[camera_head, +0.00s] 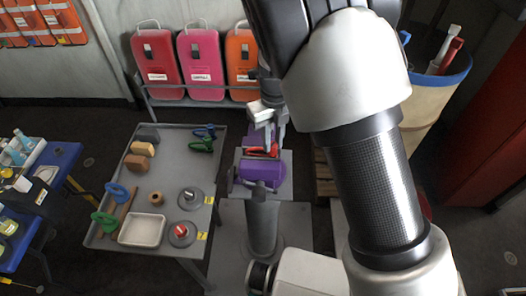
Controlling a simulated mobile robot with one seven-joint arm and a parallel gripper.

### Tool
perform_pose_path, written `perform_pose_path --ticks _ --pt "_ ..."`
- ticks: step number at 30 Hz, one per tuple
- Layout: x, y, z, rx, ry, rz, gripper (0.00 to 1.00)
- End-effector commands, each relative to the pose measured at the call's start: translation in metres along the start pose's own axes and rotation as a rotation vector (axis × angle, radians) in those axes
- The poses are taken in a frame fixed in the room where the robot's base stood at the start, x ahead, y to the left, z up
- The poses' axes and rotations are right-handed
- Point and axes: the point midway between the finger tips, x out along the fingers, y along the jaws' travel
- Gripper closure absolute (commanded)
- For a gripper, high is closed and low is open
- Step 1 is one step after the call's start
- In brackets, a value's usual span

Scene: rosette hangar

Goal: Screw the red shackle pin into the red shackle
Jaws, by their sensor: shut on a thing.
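A purple vise (262,170) stands on a grey pedestal in the middle of the head view. The red shackle (258,152) shows as a small red shape at the vise's jaws. My gripper (275,135) is above the vise, pointing down, with its fingers shut at the red parts. The red shackle pin is too small and too covered by the fingers to make out apart from the shackle. I cannot tell how far the pin sits in the shackle.
A grey table (178,143) left of the vise holds several blocks, green-handled tools, a white tray (143,226) and two round grey discs. Red, pink and orange cases (201,65) stand behind. A barrel (434,95) of tools is at the right.

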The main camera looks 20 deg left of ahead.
Motion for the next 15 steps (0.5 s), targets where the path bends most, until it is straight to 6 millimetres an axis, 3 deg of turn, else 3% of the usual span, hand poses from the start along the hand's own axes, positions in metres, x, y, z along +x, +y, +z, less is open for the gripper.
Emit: perform_pose_path --ticks 2,3,6,15 --pt "0.0031 0.0011 -0.0019 0.000 0.006 0.002 1.00" --pt "0.0032 0.0011 -0.0020 0.000 0.006 0.002 0.74" --pt "0.0028 0.0009 -0.0018 -0.002 0.005 0.002 0.57" --pt "0.0008 0.0005 -0.0009 -0.004 0.003 0.001 0.57"
